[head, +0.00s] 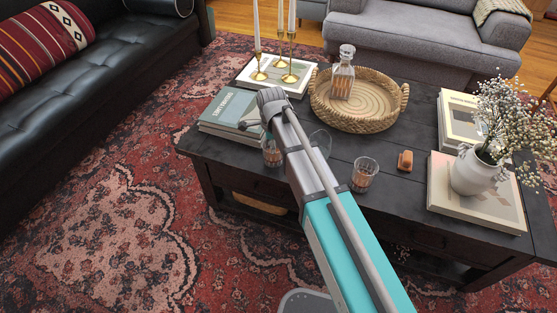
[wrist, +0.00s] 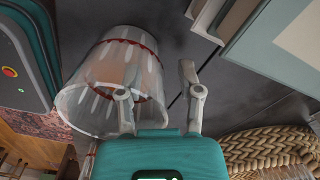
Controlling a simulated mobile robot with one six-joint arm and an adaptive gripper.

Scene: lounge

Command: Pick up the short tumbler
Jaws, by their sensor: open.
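A clear ribbed glass tumbler (wrist: 115,65) fills the left-middle of the wrist view, close to the camera. My gripper (wrist: 157,80) is open. Its left finger overlaps the glass in the picture, and its right finger is just right of it over dark tabletop; I cannot tell whether either touches. In the head view a small tumbler (head: 271,154) stands near the table's front left, partly behind my arm, and looks like the same glass. A second tumbler (head: 365,174) stands right of my arm.
The dark table (head: 330,205) also holds books (head: 228,108) at left, a woven tray (head: 372,121) with a decanter (head: 343,76), candlesticks (head: 290,68), a small brown object (head: 405,160), and a flower vase (head: 474,172) on books. A faint clear outline shows just right of my arm.

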